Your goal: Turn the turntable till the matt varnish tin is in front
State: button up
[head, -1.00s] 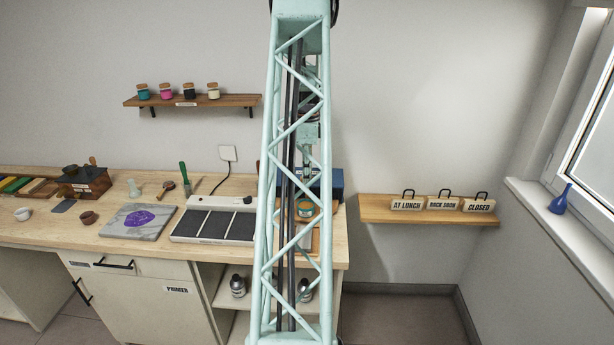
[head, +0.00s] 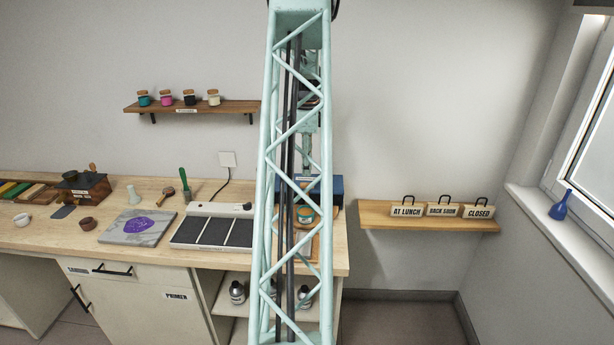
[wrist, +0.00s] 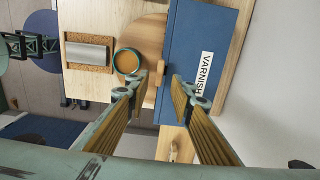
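A blue box (wrist: 190,50) lettered VARNISH stands at the bench's right end; part of it also shows behind my column in the head view (head: 336,188). A round wooden plate (wrist: 150,42), seemingly the turntable, shows beside the box and seems to run under it. A tin with a teal rim and orange-brown top (wrist: 127,61) sits at the plate's edge; it also shows through my column's lattice (head: 305,214). I cannot read its label. No other tin shows on the plate.
A brown tray with a grey roller-like piece (wrist: 86,53) lies beside the tin. In the head view a grey panelled unit (head: 213,227) and a marble slab (head: 138,226) lie to the left. A wall shelf with signs (head: 430,222) is to the right.

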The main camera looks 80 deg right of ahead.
jog(key=shift+r, duration=2.65)
